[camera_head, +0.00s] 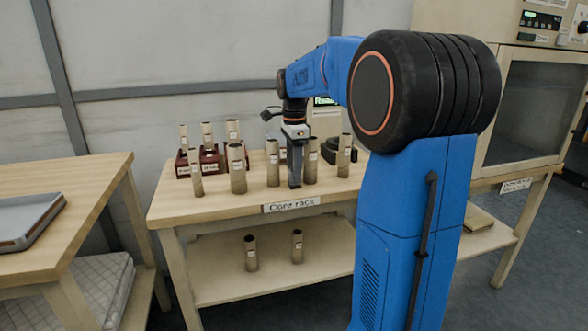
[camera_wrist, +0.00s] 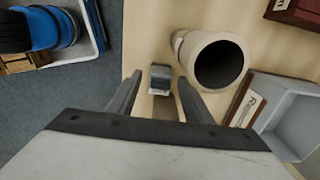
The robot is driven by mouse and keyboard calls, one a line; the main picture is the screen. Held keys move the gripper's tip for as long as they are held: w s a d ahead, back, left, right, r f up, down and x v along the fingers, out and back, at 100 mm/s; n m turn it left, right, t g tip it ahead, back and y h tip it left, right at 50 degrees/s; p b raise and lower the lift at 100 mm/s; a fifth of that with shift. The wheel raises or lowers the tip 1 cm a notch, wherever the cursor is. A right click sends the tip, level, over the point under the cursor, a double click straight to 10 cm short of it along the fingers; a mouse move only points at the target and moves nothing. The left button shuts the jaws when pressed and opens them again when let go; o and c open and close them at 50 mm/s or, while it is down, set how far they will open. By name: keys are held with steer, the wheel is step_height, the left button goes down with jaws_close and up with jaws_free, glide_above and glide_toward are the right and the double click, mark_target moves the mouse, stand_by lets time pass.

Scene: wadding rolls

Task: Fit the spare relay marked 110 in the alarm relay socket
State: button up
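My gripper (camera_head: 295,186) points down at the front part of the core rack table, among upright tubes. In the wrist view my gripper (camera_wrist: 160,78) is open, with a finger on each side of a small dark grey block with a whitish lower part (camera_wrist: 161,72). A gap shows between the block and each fingertip. I cannot read any marking on it, so I cannot tell whether it is the relay marked 110. I cannot make out the alarm relay socket in either view.
A pale tube (camera_wrist: 185,43) stands close right of the fingers, with a grey labelled box (camera_wrist: 296,118) beyond. Several tubes (camera_head: 237,168) stand on the core rack table (camera_head: 215,207), some in dark red holders (camera_head: 209,160). Two tubes (camera_head: 251,254) stand on its lower shelf.

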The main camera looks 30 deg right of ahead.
step_height(320, 180, up, 17)
steer(key=shift+s+d+r, duration=0.2)
steer(key=shift+s+d, duration=0.05)
steer(key=shift+s, duration=0.05)
stand_by(0.4)
